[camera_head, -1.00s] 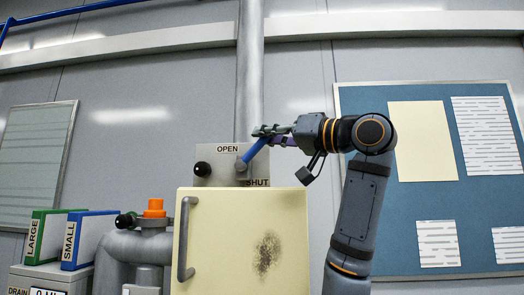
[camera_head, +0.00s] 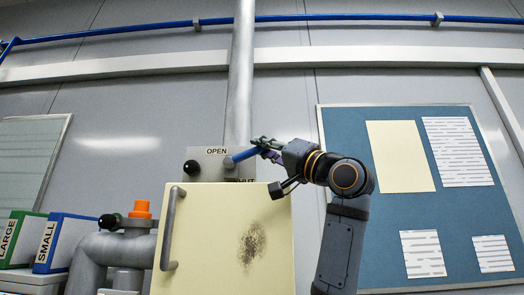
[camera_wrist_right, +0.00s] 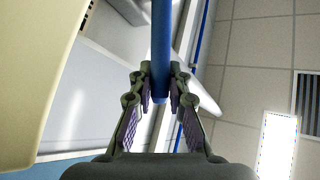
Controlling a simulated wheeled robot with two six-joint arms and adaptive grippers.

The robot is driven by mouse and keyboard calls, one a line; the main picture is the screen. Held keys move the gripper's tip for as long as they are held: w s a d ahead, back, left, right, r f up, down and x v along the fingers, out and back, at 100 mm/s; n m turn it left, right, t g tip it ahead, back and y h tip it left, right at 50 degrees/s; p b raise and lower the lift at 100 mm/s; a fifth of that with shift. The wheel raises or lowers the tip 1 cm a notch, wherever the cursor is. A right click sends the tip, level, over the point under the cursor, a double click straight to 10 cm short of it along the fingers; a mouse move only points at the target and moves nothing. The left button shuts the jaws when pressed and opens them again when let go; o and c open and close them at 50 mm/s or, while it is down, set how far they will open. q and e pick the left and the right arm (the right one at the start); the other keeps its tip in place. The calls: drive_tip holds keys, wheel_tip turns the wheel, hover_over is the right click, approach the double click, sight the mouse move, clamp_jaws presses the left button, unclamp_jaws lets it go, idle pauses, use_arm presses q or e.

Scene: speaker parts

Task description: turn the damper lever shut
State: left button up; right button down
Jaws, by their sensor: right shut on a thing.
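The blue damper lever (camera_head: 244,155) is on a grey plate (camera_head: 210,171) marked OPEN above and SHUT below. It slants up to the right at a shallow angle from its pivot. My right gripper (camera_head: 265,147) is shut on the lever's outer end. In the right wrist view the lever (camera_wrist_right: 161,40) runs down between the two fingers of my right gripper (camera_wrist_right: 161,78). The SHUT label (camera_head: 246,181) is partly hidden behind the lever and the door's top area. My left gripper is out of view.
A cream door (camera_head: 222,240) with a grey handle (camera_head: 171,228) and a dark stain stands below the plate. A black knob (camera_head: 192,167) sits left of the lever. Pipework with an orange cap (camera_head: 141,209) and binders (camera_head: 62,242) are at left. A blue noticeboard (camera_head: 380,215) is behind my right arm.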

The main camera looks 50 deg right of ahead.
drive_tip(key=c, duration=1.3)
unclamp_jaws()
drive_tip(key=shift+s, duration=0.1)
drive_tip(key=shift+v, duration=6)
